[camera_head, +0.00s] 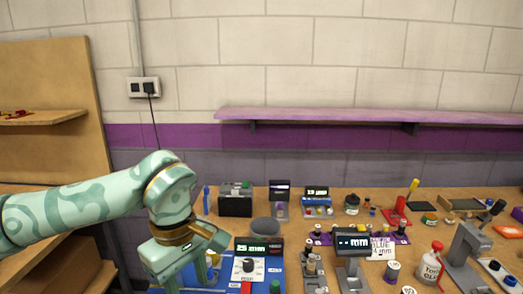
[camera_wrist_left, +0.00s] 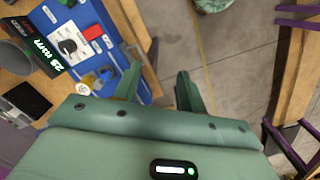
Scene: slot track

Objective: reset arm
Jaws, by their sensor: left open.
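My left arm (camera_head: 85,208) comes in from the left in the head view. Its green gripper hangs at the lower left, in front of a blue device, with its lower end near the bottom of the frame. In the left wrist view my left gripper (camera_wrist_left: 158,82) is open, with bare floor showing between its two fingers and nothing held. The blue device (camera_wrist_left: 128,57) lies at the left finger's side, with a white dial panel (camera_wrist_left: 67,45); whether the finger touches it cannot be told. My right gripper is not in view.
A wooden workbench (camera_head: 330,200) carries the device with a lit display (camera_head: 259,246), a grey bowl (camera_head: 265,226), a dark box (camera_head: 235,204), a white bottle (camera_head: 429,268) and several gauges and tools. A purple shelf (camera_head: 370,116) runs along the wall. Floor (camera_wrist_left: 225,60) lies open beside the bench edge.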

